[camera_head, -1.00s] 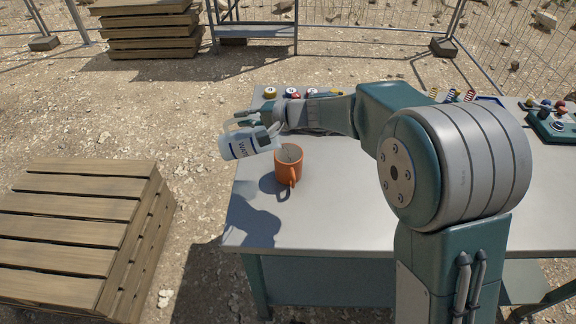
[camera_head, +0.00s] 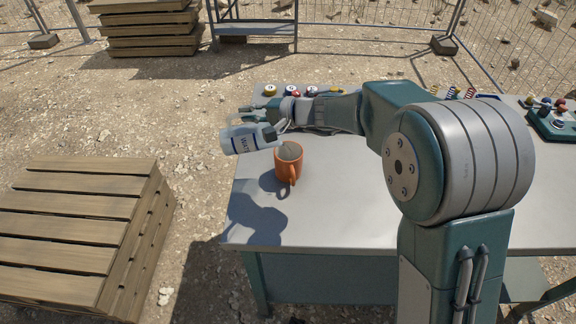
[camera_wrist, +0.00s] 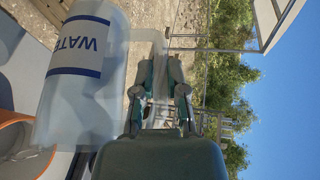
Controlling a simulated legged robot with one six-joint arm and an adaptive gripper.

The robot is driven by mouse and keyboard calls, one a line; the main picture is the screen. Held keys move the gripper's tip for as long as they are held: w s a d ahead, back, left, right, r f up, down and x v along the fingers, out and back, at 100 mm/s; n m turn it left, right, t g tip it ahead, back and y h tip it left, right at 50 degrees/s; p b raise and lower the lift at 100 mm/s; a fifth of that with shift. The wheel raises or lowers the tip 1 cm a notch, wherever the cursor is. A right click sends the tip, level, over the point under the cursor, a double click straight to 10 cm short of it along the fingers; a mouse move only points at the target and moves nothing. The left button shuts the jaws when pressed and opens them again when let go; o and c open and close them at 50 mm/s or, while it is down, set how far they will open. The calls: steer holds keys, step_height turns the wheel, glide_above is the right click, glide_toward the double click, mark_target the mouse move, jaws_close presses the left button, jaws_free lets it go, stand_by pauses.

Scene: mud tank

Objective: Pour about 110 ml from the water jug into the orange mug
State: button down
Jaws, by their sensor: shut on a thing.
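The water jug (camera_head: 240,140) is clear with a white label marked in blue. It is tilted strongly, its mouth toward the right, above and left of the orange mug. My gripper (camera_head: 262,112) is shut on the jug and holds it off the table. The wrist view shows the jug's label (camera_wrist: 78,45) close beside my gripper's fingers (camera_wrist: 160,90). The orange mug (camera_head: 287,170) stands upright on the table, handle toward the camera. Grey contents show inside it. The mug's rim also shows at the left edge of the wrist view (camera_wrist: 12,128). I cannot tell whether water is flowing.
The grey table (camera_head: 340,215) has free room in front and right of the mug. Small coloured items (camera_head: 291,91) lie along its back edge. A control box (camera_head: 555,122) is at the far right. A wooden pallet stack (camera_head: 75,235) stands left of the table.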

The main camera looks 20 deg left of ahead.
mark_target(229, 129)
steer(key=a+f+h, duration=0.1)
steer(key=s+a+h, duration=0.1)
steer(key=a, duration=0.1)
steer(key=s+a+f+n+h, duration=0.1)
steer(key=shift+a+f+t, duration=0.2)
steer(key=shift+f+t, duration=0.1)
steer(key=shift+f, duration=0.05)
steer(key=shift+s+a+f+h, duration=0.1)
steer(key=shift+a+f+h, duration=0.2)
steer(key=shift+f+h, duration=0.4)
steer(key=shift+n+b, duration=0.3)
stand_by(1.2)
steer(key=shift+s+a+f+n+t+h+b, duration=0.15)
steer(key=shift+a+f+t+h+b, duration=0.15)
steer(key=shift+f+h, duration=0.35)
steer(key=shift+s+a+f+n+t+h+b, duration=0.15)
steer(key=shift+a+f+h+b, duration=0.2)
steer(key=shift+f+h, duration=0.3)
steer(key=shift+s+a+f+n+t+h+b, duration=0.1)
steer(key=shift+a+f+t+h+b, duration=0.2)
steer(key=shift+f+h, duration=0.35)
steer(key=s+a+f+n+t+h+b, duration=0.1)
steer(key=a+f+t+h+b, duration=0.1)
steer(key=a+f+h+b, duration=0.2)
steer(key=shift+s+a+f+h, duration=0.25)
steer(key=shift+a+f+h, duration=0.2)
steer(key=shift+h, duration=0.8)
steer(key=shift+r, duration=0.1)
